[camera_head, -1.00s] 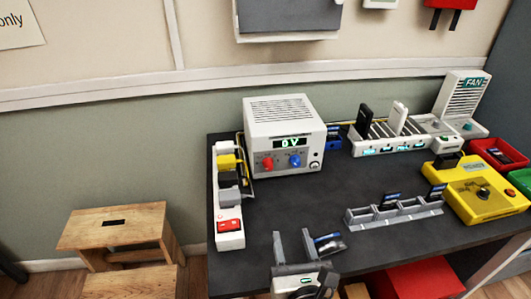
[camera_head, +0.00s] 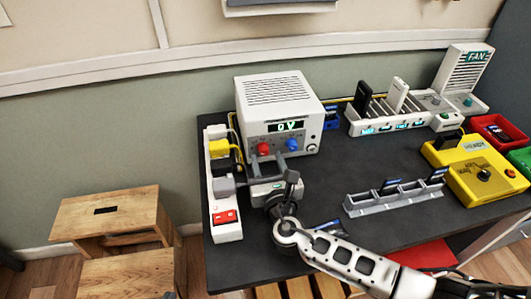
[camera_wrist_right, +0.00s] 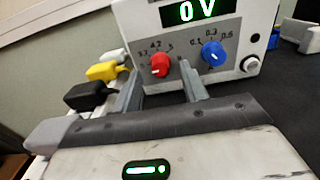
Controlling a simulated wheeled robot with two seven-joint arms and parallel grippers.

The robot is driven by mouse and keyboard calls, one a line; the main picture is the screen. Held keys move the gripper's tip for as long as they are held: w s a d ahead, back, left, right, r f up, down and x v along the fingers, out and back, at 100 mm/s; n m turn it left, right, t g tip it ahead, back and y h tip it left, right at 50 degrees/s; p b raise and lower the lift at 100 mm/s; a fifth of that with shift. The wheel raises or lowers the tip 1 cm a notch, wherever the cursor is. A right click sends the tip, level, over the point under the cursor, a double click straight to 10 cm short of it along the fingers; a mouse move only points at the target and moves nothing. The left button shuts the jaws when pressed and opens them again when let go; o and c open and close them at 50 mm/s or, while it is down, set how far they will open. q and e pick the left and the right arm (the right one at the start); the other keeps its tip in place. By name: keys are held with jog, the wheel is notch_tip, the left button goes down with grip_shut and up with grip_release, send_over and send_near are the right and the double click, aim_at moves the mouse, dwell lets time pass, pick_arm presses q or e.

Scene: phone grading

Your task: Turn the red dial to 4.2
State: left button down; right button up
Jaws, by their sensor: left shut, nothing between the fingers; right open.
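The red dial (camera_head: 263,147) is on the front of a white power supply (camera_head: 279,93), left of a blue dial (camera_head: 292,145). The right wrist view shows the red dial (camera_wrist_right: 160,65) with marks including 4.2 and 5 above it; its white pointer seems to face lower left. The green display (camera_wrist_right: 193,10) reads 0 V. My right gripper (camera_head: 267,160) is open, its fingers pointing at the panel, just in front of and below the red dial. In the wrist view the dial appears between the fingertips, with no clear contact. My left gripper is out of view.
A white power strip (camera_head: 229,232) with yellow and dark plugs and a red switch stands left of the gripper. A grey slotted rack (camera_head: 394,199), a yellow tester (camera_head: 484,186) and a white charging dock (camera_head: 390,121) are to the right. The dark tabletop (camera_head: 350,165) between them is clear.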

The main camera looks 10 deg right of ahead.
aim_at(264, 150)
jog(key=shift+w, duration=1.05)
pick_arm(q)
jog(key=shift+w+r, duration=0.25)
jog(key=shift+w, duration=0.2)
pick_arm(e)
jog(key=shift+w, duration=0.25)
jog(key=c, duration=0.9)
pick_arm(q)
jog(key=shift+s, duration=0.15)
jog(key=shift+f, duration=0.15)
